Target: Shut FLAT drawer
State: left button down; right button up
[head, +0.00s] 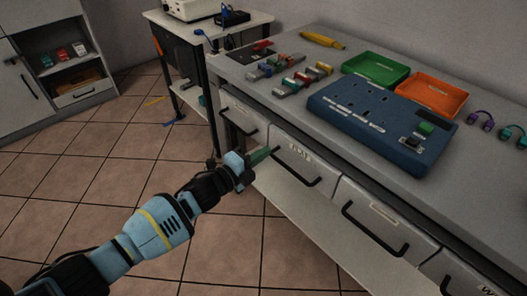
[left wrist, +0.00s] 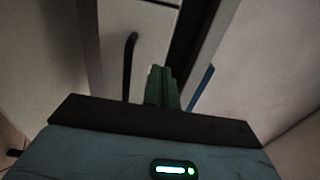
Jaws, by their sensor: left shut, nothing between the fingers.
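The workbench has a row of pale drawers with dark bar handles. The drawer with a small, blurred label (head: 300,152), which may read FLAT, is second from the left; I cannot tell if it stands slightly out. Its handle (head: 297,171) is below the label. My left gripper (head: 266,154) is shut and empty, its green fingertips at the left end of this drawer front; contact is unclear. In the left wrist view the shut fingers (left wrist: 162,84) point at a pale front, right of a dark handle (left wrist: 130,65).
A blue panel box (head: 375,120), a green tray (head: 375,69) and an orange tray (head: 432,94) lie on the bench top. Another drawer (head: 385,222) is to the right. A side table (head: 205,25) stands behind left. The tiled floor at left is open.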

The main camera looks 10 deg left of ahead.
pick_arm(q)
jog(key=v, duration=0.8)
jog(key=shift+a+f+p, duration=0.2)
jog(key=shift+f+p, duration=0.1)
jog(key=shift+p, duration=0.15)
